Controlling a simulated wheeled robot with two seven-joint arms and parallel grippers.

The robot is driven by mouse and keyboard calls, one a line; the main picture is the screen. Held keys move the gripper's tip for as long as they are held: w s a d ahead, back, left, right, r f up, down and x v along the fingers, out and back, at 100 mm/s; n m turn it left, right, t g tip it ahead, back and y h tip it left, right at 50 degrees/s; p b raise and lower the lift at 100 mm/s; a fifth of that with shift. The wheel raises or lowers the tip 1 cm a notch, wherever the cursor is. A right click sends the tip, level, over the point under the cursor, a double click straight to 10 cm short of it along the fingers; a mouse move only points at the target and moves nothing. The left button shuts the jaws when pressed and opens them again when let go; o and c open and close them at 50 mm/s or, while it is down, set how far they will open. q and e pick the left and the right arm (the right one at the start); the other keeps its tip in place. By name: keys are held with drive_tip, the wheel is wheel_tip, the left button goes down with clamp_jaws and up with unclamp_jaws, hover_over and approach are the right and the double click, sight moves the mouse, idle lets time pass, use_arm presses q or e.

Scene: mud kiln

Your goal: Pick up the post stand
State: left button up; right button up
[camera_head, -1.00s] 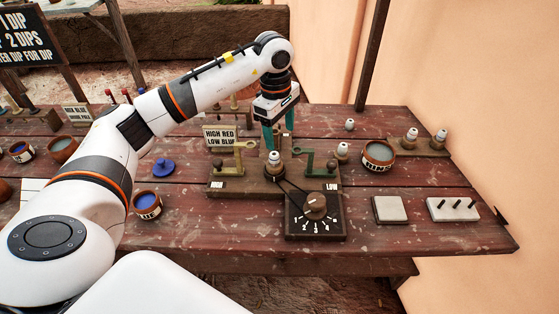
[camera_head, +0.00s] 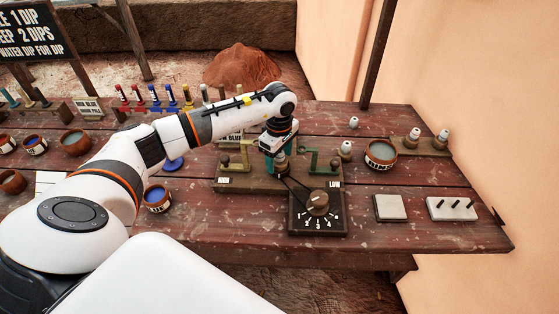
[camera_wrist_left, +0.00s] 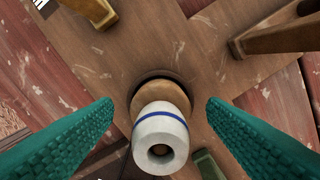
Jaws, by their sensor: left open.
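A small post stand with a white, blue-banded, hollow-ended top (camera_wrist_left: 160,140) and a tan round base stands on the wooden board. My left gripper (camera_wrist_left: 160,104) is open above it, with one teal finger on each side and a gap to both. In the head view, my left gripper (camera_head: 277,165) points down at the board's middle and mostly hides this post. Similar white-topped pieces stand at the right, one beside the board (camera_head: 346,148) and two on a small wooden rack. I cannot tell from their looks which one bears the name. My right gripper is not in view.
Green and brass brackets (camera_head: 318,160) stand on the board (camera_head: 236,186) on both sides of the gripper. A dial box (camera_head: 317,212) sits in front. A bowl (camera_head: 380,154), a pale tile (camera_head: 390,208) and a pegged block (camera_head: 452,208) lie right.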

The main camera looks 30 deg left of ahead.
use_arm(q)
drive_tip(key=shift+f, duration=0.15)
drive_tip(key=shift+c, duration=0.2)
drive_tip(key=c, duration=0.9)
wheel_tip(320, 180, up, 10)
drive_tip(key=shift+r+b, duration=0.1)
drive_tip(key=shift+b, duration=1)
